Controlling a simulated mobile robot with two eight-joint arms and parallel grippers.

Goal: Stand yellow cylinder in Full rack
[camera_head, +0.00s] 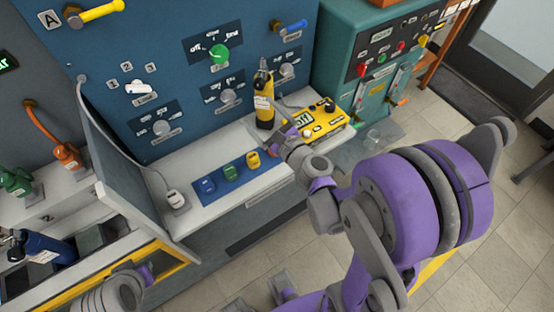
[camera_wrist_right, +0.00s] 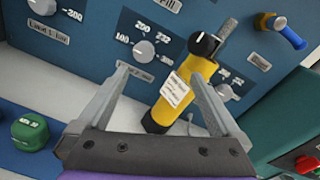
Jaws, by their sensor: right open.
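The yellow cylinder (camera_head: 265,113) has a black top and a white tag. It stands on the light bench against the blue panel. In the right wrist view the yellow cylinder (camera_wrist_right: 170,108) appears tilted, beyond and between the spread fingers. My right gripper (camera_head: 276,119) is open and empty, close beside the cylinder. The right gripper (camera_wrist_right: 158,78) also shows in its wrist view; I cannot tell whether a finger touches the cylinder. Part of my left arm shows at the bottom left, but its fingers do not show. No rack label reading Full is legible.
A yellow device (camera_head: 323,123) sits just right of the cylinder. A blue plate (camera_head: 213,193) with coloured knobs lies in front. A blue cylinder (camera_head: 45,248) lies tilted at far left, near a yellow-edged frame (camera_head: 170,250). A grey upright panel (camera_head: 120,165) stands between.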

